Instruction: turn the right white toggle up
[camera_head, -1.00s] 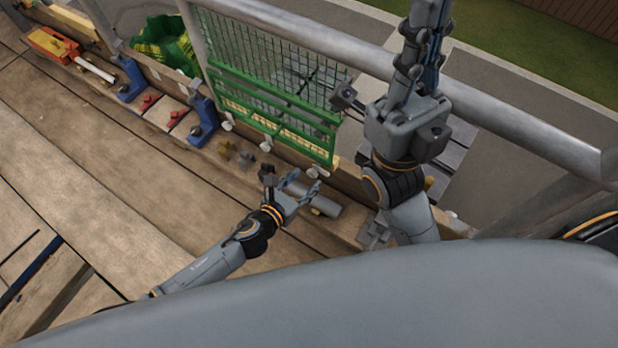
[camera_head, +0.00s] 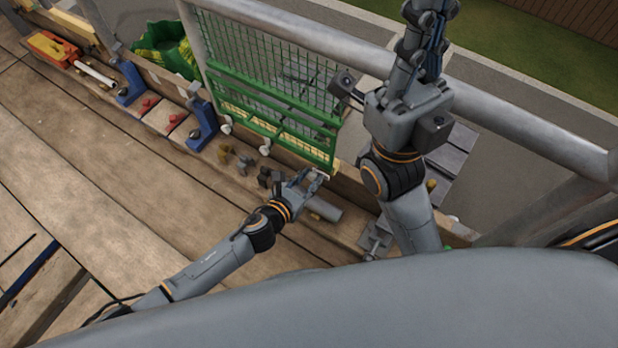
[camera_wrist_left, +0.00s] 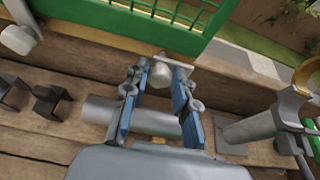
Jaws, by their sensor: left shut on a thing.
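The right white toggle (camera_head: 322,174) is at the lower right corner of the green mesh guard (camera_head: 285,148). My left gripper (camera_head: 314,178) reaches it from the lower left and is shut on it. In the left wrist view, the toggle's pale rounded body (camera_wrist_left: 161,72) sits between the two blue-padded fingertips (camera_wrist_left: 160,80). The fingers partly hide it, and I cannot tell its exact angle. The middle white toggle (camera_head: 266,151) and left white toggle (camera_head: 226,128) are further left along the guard's bottom. My right gripper (camera_head: 428,28) points up at the top edge, its fingertips unclear.
A grey pipe (camera_head: 322,207) lies just below my left gripper. Dark brackets (camera_head: 268,178) and brass pieces (camera_head: 226,153) stand to its left. Blue clamps (camera_head: 201,125) stand further left. A metal rail (camera_head: 490,105) runs behind. The plank deck (camera_head: 120,200) at left is mostly clear.

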